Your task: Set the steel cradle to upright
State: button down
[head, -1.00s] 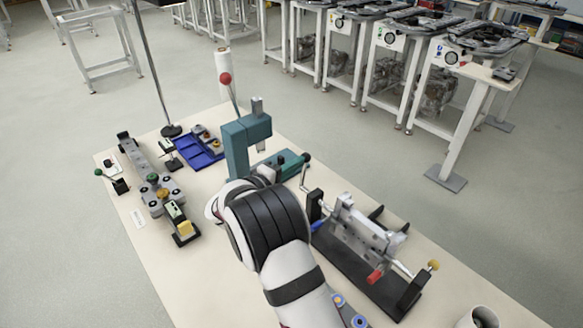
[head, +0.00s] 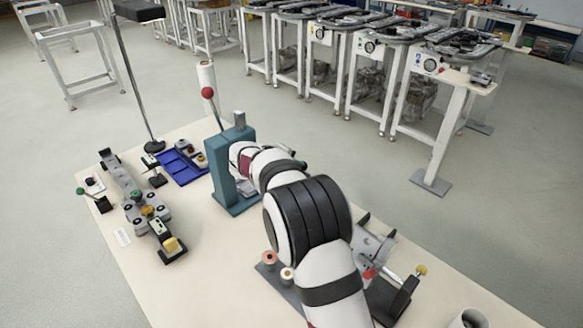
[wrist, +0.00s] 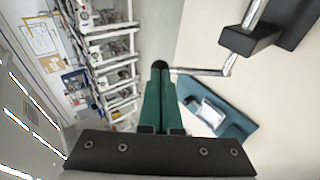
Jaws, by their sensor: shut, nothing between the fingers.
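The steel cradle (head: 372,250) is at the right of the bench in the head view, on a dark base (head: 392,300). My arm covers much of it, so I cannot tell its exact tilt. In the wrist view my gripper (wrist: 160,68) shows two green fingers, shut together and empty. A bent steel crank rod (wrist: 205,71) runs from a black block (wrist: 250,40) to beside the fingertips. A dark rounded end shows at the tips; I cannot tell whether they touch it.
A teal press (head: 232,175) with a red-knobbed lever stands left of my arm. A yellow knob (head: 421,270) rises at the cradle's right end.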

jog(key=shift+w+d+f+g+y, duration=0.5)
jog(key=shift+w+d+g+y, duration=0.3)
jog(key=shift+g, duration=0.1)
jog(key=shift+w+d+f+g+y, duration=0.5)
jog(key=shift+w+d+g+y, duration=0.2)
jog(key=shift+d+g+y, duration=0.15)
jog(key=shift+w+d+f, duration=0.35)
jog(key=shift+w+f, duration=0.05)
jog(key=shift+f, duration=0.3)
jog(key=shift+w+d+f, duration=0.35)
jog(key=shift+d+f, duration=0.05)
jog(key=shift+f, duration=0.3)
jog(key=shift+w+d+f, duration=0.35)
jog(key=shift+w+f, duration=0.05)
jog(key=shift+f, duration=0.3)
jog(key=shift+f, duration=0.25)
